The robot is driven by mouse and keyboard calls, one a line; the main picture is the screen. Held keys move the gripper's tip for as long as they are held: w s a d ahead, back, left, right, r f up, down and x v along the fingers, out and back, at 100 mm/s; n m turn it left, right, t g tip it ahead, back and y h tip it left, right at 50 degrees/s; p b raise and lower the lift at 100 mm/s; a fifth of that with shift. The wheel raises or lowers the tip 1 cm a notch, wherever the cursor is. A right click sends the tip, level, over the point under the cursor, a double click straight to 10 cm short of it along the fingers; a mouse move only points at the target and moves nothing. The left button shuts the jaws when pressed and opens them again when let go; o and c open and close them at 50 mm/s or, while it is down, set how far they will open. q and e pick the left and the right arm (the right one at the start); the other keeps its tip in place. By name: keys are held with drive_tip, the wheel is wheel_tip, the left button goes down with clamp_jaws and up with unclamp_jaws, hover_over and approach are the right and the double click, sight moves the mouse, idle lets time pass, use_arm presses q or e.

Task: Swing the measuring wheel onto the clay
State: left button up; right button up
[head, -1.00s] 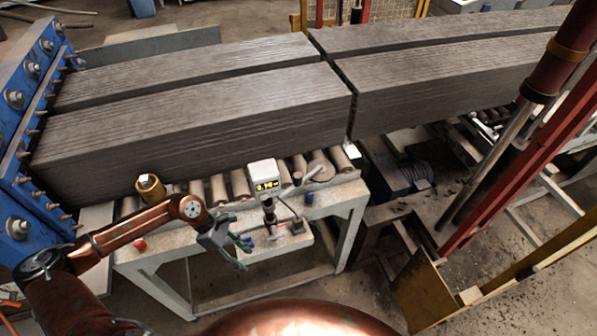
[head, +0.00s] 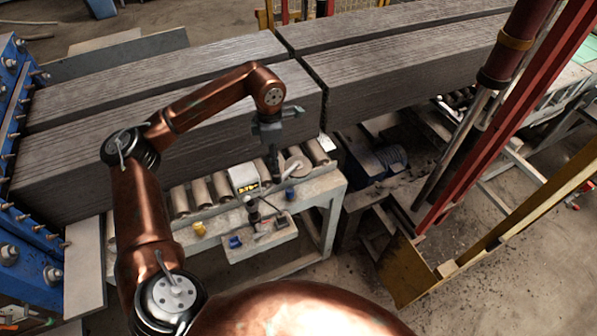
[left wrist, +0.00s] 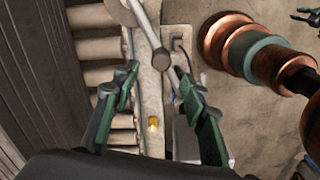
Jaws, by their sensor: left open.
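The clay (head: 170,150) runs as long grey ribbed columns across the head view, and its side fills the left of the left wrist view (left wrist: 35,80). The measuring wheel (head: 297,163), a brownish disc with a pale lever, sits beside the front column at the roller bed's right end. Its rod and round hub (left wrist: 161,60) show in the left wrist view. My left gripper (head: 275,167) points down just left of the wheel. Its fingers (left wrist: 160,85) are open and empty, with the hub between and beyond them. A small dark gripper, probably my right (left wrist: 305,16), shows at the wrist view's corner.
A brass knob (head: 199,228) is on the bench front. Red posts (head: 480,140) and a yellow beam (head: 535,205) stand right. The blue die plate is left.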

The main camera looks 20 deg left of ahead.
use_arm(q)
drive_tip(key=shift+s+d+f, duration=0.1)
drive_tip(key=shift+s+f, duration=0.05)
drive_tip(key=shift+f, duration=0.05)
wheel_tip(320, 180, down, 6)
drive_tip(key=shift+f+p, duration=0.1)
drive_tip(key=shift+p, duration=1.05)
drive_tip(key=shift+f, duration=0.5)
drive_tip(key=c, duration=0.6)
clamp_jaws()
use_arm(e)
drive_tip(key=r, duration=0.1)
drive_tip(key=w+r, duration=0.1)
drive_tip(key=shift+w+a+r, duration=0.1)
drive_tip(key=shift+r, duration=0.3)
drive_tip(key=shift+a, duration=0.15)
